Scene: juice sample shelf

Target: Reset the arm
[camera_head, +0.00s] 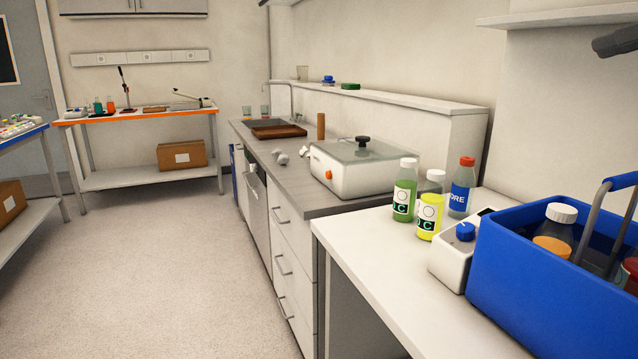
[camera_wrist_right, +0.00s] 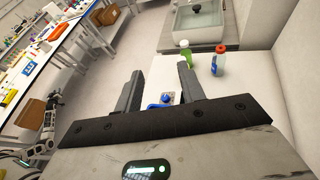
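My right gripper (camera_wrist_right: 160,75) shows in the right wrist view with its two dark fingers apart and nothing between them. It is above the white table (camera_wrist_right: 236,80), its fingers pointing towards the bottles. In the head view only a dark part that looks like the tip of my right gripper (camera_head: 615,41) shows at the upper right edge, above the blue crate. Mechanical parts at the left edge of the right wrist view look like my left arm (camera_wrist_right: 45,138); its fingers cannot be made out. My left gripper does not show in the head view.
A blue crate (camera_head: 520,270) with bottles stands at the right table edge. Beside it are a white device (camera_head: 455,258) with a blue knob, a green bottle (camera_head: 404,190), a yellow bottle (camera_head: 429,215) and a red-capped bottle (camera_head: 461,188). The floor (camera_head: 150,280) at left is clear.

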